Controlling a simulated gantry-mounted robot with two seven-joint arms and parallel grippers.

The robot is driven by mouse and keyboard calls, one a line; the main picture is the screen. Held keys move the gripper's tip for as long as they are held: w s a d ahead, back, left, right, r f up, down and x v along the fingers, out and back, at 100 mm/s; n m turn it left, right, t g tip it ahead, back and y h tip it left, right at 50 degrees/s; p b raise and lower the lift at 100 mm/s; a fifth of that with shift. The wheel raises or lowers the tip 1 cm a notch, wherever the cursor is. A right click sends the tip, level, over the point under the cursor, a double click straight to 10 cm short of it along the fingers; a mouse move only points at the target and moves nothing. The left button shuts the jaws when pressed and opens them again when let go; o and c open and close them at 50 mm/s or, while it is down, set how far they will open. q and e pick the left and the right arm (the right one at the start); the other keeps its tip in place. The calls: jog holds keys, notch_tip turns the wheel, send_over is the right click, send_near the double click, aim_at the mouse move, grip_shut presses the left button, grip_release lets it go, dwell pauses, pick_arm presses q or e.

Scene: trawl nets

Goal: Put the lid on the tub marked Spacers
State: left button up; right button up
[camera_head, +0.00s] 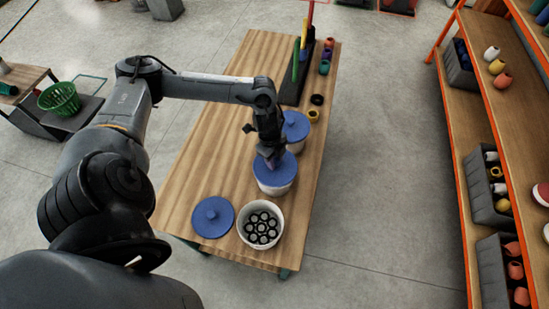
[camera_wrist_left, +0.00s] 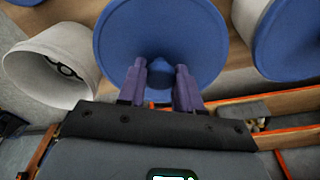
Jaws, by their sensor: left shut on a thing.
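My left gripper (camera_head: 271,160) is shut on the knob of a blue round lid (camera_head: 287,170). In the left wrist view the fingers (camera_wrist_left: 162,72) close around the knob at the middle of this lid (camera_wrist_left: 160,25). The held lid is over a white tub (camera_head: 275,189), covering its mouth; I cannot tell whether it is fully seated. An open white tub (camera_head: 242,228) with several black rings stands at the near end of the table. A second blue lid (camera_head: 204,225) lies loose left of it. No tub marking is readable. My right gripper is out of view.
A tub with a blue lid (camera_head: 297,124) stands just beyond the held lid. Further back on the wooden table (camera_head: 205,160) are black and yellow rings and a rack with coloured posts (camera_head: 296,70). Shelves with bins (camera_head: 480,190) stand at right. The table's left middle is clear.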

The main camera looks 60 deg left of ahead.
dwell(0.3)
pick_arm(q)
jog(key=o, duration=1)
jog(key=shift+o, duration=0.5)
jog(key=shift+o, duration=0.3)
jog(key=o, duration=0.4)
jog(key=shift+r, duration=0.15)
notch_tip(320, 180, up, 4)
jog(key=p, duration=0.4)
jog(key=shift+f, duration=0.2)
jog(key=shift+r+p, duration=1.55)
jog(key=shift+p, duration=0.3)
